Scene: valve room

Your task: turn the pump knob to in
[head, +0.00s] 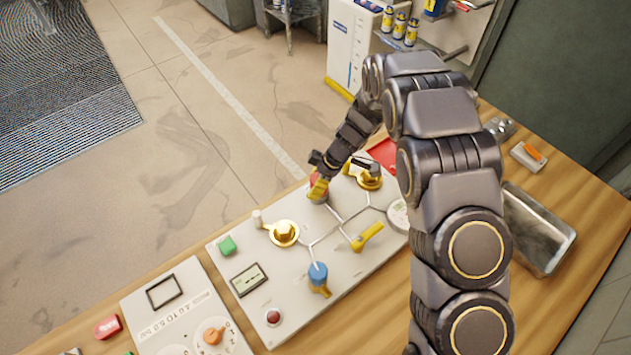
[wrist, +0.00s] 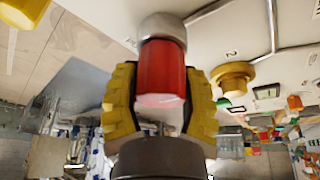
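No label naming the pump can be read. My gripper (head: 318,188) is over the far edge of the white valve panel (head: 335,255). Its yellow fingers (wrist: 162,92) lie against both sides of a red cylindrical knob (wrist: 161,68) with a grey metal base, and appear shut on it. In the head view the fingers mostly hide this red knob. An orange knob (head: 213,335) sits on a separate white panel at the lower left, with printed marks around it.
A gold valve (head: 285,233), a second gold valve (head: 370,180) and a yellow lever (head: 367,236) stand on the panel. A green button (head: 227,246) and small display (head: 249,280) are at its left. A metal tray (head: 540,230) lies on the right.

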